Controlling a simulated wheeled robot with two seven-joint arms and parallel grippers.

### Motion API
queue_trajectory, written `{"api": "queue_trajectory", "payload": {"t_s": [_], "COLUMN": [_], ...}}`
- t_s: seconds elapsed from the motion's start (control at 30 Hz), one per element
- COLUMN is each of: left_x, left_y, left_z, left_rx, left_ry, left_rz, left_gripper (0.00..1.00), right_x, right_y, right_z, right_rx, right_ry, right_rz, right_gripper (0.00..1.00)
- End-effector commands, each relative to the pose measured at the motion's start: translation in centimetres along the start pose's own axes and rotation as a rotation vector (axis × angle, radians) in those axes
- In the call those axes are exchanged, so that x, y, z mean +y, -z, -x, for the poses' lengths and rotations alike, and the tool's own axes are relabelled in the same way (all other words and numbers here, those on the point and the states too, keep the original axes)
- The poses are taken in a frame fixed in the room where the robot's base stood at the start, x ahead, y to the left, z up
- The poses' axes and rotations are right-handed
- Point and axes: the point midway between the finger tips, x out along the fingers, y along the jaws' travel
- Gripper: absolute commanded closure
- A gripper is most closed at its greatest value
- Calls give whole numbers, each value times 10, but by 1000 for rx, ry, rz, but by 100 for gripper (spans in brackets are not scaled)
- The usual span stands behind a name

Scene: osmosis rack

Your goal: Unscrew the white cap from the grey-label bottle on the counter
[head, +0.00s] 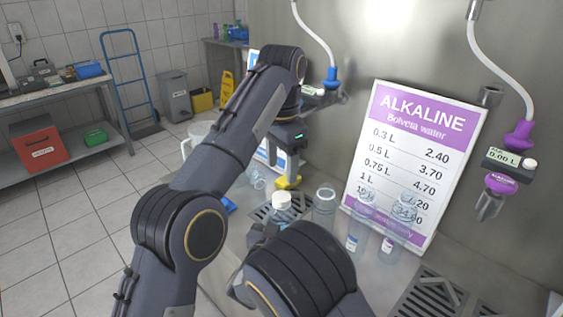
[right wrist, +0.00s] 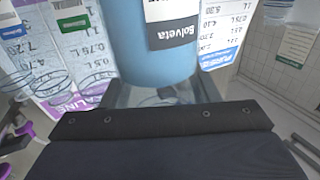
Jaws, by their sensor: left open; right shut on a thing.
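A bottle with a white cap (head: 281,199) stands upright on the counter (head: 375,285); my right arm hides most of its body in the head view. In the right wrist view, a blue bottle (right wrist: 155,68) with a white and dark grey "Bolveta" label (right wrist: 172,30) fills the upper middle. My right gripper (right wrist: 158,98) is shut on this bottle, low on its body. The cap is out of that view. My left gripper (head: 288,180), with yellow at its tips, is open and empty just above and behind the white cap, apart from it.
Clear bottles, an open one (head: 323,208) and two by the sign (head: 357,225) (head: 400,232), stand close on the right. The Alkaline price sign (head: 415,150) leans behind them. A purple tap (head: 502,184) hangs at the right. Drain grates (head: 440,297) are set in the counter.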

Motion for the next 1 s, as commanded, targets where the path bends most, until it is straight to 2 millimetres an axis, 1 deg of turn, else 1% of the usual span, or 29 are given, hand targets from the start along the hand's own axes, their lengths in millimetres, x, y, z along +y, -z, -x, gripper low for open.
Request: {"api": "queue_trajectory", "payload": {"t_s": [0.03, 0.1, 0.17, 0.5, 0.7, 0.83, 0.9, 1.0], "left_x": [0, 0, 0, 0, 0, 0, 0, 0], "left_y": [0, 0, 0, 0, 0, 0, 0, 0], "left_z": [0, 0, 0, 0, 0, 0, 0, 0], "left_rx": [0, 0, 0, 0, 1, 0, -1, 0], "left_ry": [0, 0, 0, 1, 1, 1, 2, 1], "left_rz": [-117, -298, -453, -1336, -1801, -2010, -2086, -2150], "left_gripper": [42, 42, 42, 42, 42, 42, 42, 42], "right_x": [0, 0, 0, 0, 0, 0, 0, 0], "right_y": [0, 0, 0, 0, 0, 0, 0, 0], "right_z": [0, 0, 0, 0, 0, 0, 0, 0], "right_rx": [0, 0, 0, 0, 0, 0, 0, 0], "right_ry": [1, 0, 0, 1, 1, 1, 1, 1], "right_rz": [0, 0, 0, 0, 0, 0, 0, 0], "right_gripper": [100, 100, 100, 100, 100, 100, 100, 100]}}
